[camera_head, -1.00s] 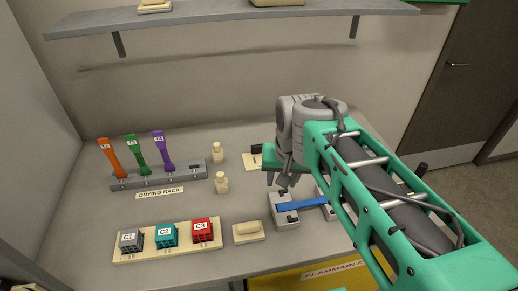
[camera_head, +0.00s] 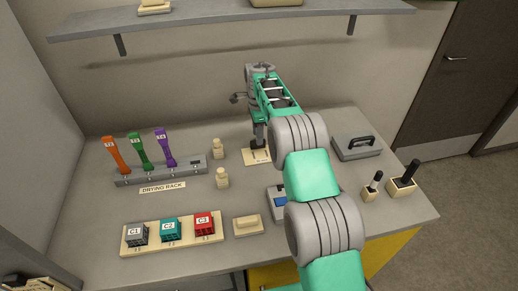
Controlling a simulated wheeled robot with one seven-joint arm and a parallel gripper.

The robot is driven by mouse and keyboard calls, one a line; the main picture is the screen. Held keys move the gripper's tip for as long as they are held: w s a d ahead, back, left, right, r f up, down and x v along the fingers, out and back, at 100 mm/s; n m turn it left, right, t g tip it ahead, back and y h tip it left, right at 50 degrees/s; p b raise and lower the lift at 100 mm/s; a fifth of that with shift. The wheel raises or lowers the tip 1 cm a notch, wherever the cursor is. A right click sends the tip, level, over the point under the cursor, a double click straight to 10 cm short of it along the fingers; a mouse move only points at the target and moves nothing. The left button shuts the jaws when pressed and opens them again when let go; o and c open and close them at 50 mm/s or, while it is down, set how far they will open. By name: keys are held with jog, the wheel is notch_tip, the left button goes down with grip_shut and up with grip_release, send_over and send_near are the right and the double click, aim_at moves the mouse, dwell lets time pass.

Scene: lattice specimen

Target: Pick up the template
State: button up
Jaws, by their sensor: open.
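No label in view reads as a template, so I cannot tell for certain which thing it is. A small cream board (camera_head: 249,160) with a dark mark lies at the back middle of the bench. My gripper (camera_head: 258,146) points down right over this board, its fingers open. What lies between or under the fingers is mostly hidden. A grey fixture (camera_head: 274,208) with a blue bar (camera_head: 281,201) is at the front middle, largely hidden behind my arm.
The drying rack (camera_head: 190,172) holds orange, green and purple pieces at left. A cream tray (camera_head: 215,237) carries grey, teal and red blocks. Two small bottles (camera_head: 222,178) stand left of my gripper. A grey lidded case (camera_head: 357,147) and two black-handled tools (camera_head: 403,179) are at right. A shelf hangs above.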

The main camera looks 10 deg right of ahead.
aim_at(260, 151)
notch_tip(260, 151, down, 5)
jog(key=shift+w+r+p, duration=0.15)
jog(key=shift+r+p, duration=0.05)
jog(key=shift+p, duration=0.55)
grip_shut()
